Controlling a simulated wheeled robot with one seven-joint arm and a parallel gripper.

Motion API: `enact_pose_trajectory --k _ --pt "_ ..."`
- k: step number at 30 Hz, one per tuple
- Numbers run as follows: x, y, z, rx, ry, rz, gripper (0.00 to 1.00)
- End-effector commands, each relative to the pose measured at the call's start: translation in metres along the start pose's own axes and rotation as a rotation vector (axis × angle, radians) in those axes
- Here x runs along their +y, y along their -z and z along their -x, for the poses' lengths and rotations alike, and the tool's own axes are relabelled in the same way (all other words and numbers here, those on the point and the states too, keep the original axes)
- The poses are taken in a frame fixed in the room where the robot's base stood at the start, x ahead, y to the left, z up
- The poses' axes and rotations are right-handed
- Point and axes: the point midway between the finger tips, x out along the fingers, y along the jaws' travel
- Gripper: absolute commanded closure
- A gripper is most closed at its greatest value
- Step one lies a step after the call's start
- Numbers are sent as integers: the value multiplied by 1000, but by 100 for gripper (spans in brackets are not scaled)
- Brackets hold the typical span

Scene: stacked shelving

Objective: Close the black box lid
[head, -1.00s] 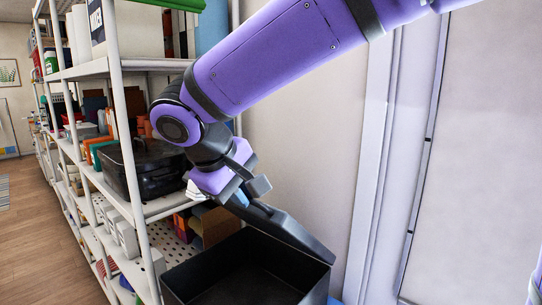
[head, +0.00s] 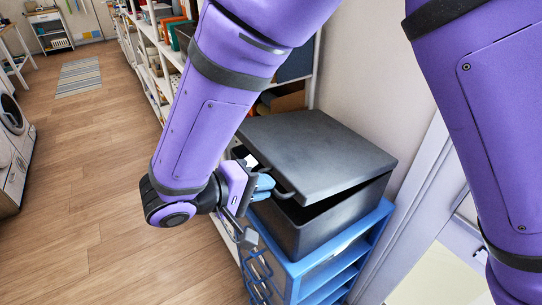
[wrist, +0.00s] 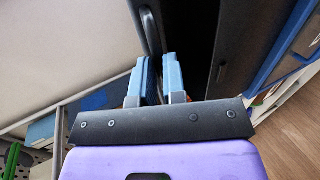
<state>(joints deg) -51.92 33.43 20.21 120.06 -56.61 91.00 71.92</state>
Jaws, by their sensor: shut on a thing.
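The black box (head: 325,227) stands on top of a blue drawer unit. Its black lid (head: 312,150) lies over it, slightly tilted, with a dark gap along the front and right edge. My gripper (head: 266,186) is at the lid's front left edge by a small curved handle (head: 284,191). In the wrist view, the blue fingers (wrist: 159,80) are close together at the dark handle (wrist: 150,30), shut on the lid by it. The exact contact is partly hidden by the fingers.
The blue drawer unit (head: 296,280) is under the box, with wire hooks or baskets at its left. A white shelf (head: 150,50) runs behind. A wall and door frame are close on the right. The wooden floor (head: 90,170) is clear on the left.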

Motion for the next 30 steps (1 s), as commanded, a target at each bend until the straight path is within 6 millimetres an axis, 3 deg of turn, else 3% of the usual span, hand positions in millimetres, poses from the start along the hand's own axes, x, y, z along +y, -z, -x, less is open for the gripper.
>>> enact_pose_trajectory --k 3,10,16,20,21,24,30 --pt "-25 0 -5 -2 -61 5 100" --pt "-57 0 -14 -3 -84 2 100" --pt "-73 0 -20 -3 -83 1 100" --pt "-71 0 -19 -3 -81 -1 100" --pt "-71 0 -19 -3 -81 -1 84" --pt "-71 0 -19 -3 -81 -1 63" --pt "-71 1 -19 -3 -81 0 63"
